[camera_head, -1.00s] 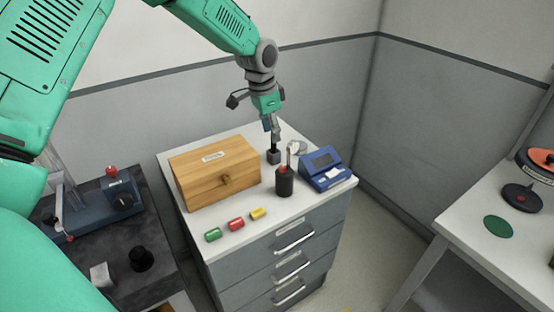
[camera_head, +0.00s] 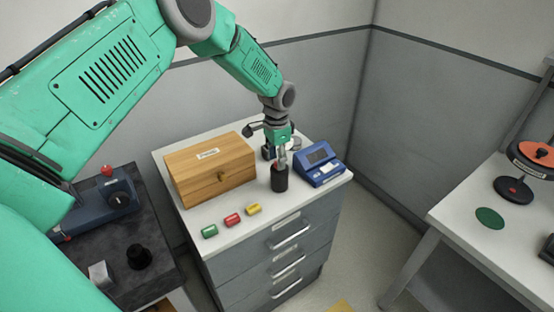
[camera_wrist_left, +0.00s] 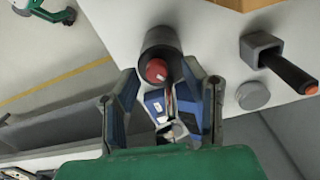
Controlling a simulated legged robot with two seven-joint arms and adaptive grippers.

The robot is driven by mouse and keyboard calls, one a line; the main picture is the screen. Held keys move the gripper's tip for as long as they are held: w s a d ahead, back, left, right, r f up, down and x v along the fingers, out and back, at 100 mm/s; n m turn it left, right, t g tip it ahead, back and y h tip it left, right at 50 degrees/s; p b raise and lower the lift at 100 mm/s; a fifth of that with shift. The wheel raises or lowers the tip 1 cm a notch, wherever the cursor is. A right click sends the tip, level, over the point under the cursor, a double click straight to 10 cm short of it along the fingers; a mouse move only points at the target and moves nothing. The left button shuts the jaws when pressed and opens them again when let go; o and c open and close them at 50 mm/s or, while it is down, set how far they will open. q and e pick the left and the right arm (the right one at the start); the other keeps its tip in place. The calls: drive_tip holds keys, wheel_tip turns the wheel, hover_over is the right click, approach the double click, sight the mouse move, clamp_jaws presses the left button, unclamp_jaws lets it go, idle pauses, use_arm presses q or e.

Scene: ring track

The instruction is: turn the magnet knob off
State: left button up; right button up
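A dark blue-grey device (camera_head: 88,212) on the black bench at left carries a round black knob (camera_head: 121,199), which may be the magnet knob; its setting is too small to read. My left gripper (camera_head: 283,158) is far to the right of it, over the cabinet, pointing down at a black cylindrical cup (camera_head: 279,183). In the left wrist view its two fingers (camera_wrist_left: 163,100) are spread apart, with the cup (camera_wrist_left: 161,42) just beyond them. A red-topped item (camera_wrist_left: 156,70) stands in the cup, and a slim metallic item shows between the fingers. My right gripper is not in view.
A black cylinder (camera_head: 139,257) stands on the black bench. A white table (camera_head: 460,225) is at right, with floor between.

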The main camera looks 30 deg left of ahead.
use_arm(q)
drive_tip(key=shift+d+f, duration=0.25)
drive_tip(key=shift+f, duration=0.25)
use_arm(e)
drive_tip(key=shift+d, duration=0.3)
use_arm(q)
drive_tip(key=shift+a, duration=0.1)
clamp_jaws()
drive_tip(key=shift+a, duration=0.1)
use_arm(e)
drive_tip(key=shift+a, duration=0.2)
use_arm(q)
drive_tip(key=n+b, duration=0.1)
drive_tip(key=n, duration=0.3)
drive_tip(key=shift+f, duration=0.1)
drive_tip(key=shift+n, duration=2.4)
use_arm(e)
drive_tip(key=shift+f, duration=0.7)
